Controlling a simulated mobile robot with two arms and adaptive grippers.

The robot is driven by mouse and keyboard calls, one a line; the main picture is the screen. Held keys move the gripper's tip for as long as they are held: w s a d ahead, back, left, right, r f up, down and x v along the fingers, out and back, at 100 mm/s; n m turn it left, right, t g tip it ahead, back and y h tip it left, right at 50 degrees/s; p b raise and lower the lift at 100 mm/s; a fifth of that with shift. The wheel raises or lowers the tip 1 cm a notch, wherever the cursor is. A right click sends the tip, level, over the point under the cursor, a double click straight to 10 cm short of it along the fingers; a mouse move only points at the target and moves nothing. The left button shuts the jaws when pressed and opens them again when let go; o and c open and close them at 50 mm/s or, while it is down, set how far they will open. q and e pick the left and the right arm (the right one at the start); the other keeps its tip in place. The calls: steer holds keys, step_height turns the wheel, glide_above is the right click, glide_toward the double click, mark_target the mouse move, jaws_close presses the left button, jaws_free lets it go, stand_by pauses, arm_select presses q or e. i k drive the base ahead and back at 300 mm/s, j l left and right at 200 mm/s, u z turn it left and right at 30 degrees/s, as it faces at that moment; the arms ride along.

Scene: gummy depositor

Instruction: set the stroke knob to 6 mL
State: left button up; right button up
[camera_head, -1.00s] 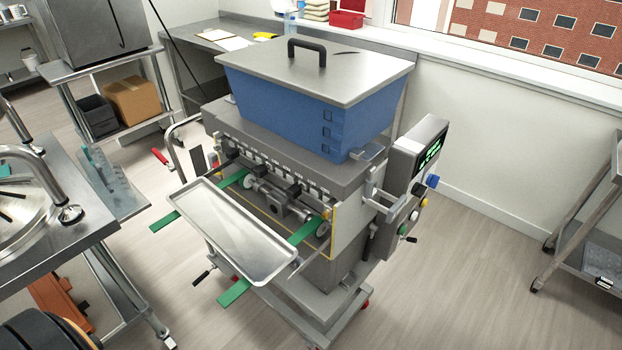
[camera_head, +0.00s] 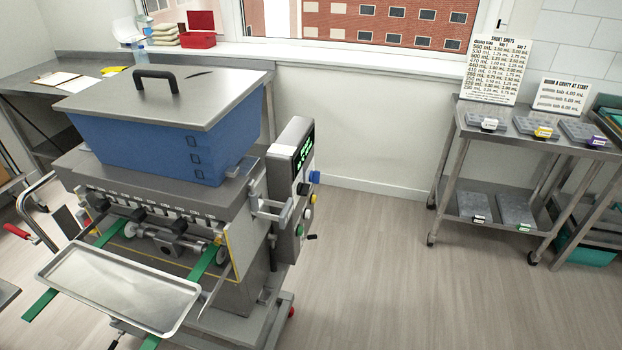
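The gummy depositor, with a blue hopper (camera_head: 165,140) under a grey lid, stands at the left in the head view. Its control box (camera_head: 290,170) is on its right side, with a lit green display (camera_head: 304,148) whose text is too small to read. On the box's edge are a blue knob (camera_head: 314,177), a black knob (camera_head: 303,188) and, lower, a few small buttons. Which of these is the stroke knob, and its setting, I cannot tell. Neither of my grippers shows.
A steel tray (camera_head: 120,290) lies on green rails at the depositor's front. A bench (camera_head: 50,80) stands behind left. The floor between depositor and rack is clear.

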mark_target(314, 176)
steer(key=u, duration=0.2)
steer(key=i+l+u, duration=0.25)
steer(key=u, duration=0.2)
steer(key=i+l+u, duration=0.15)
steer(key=l+u, duration=0.25)
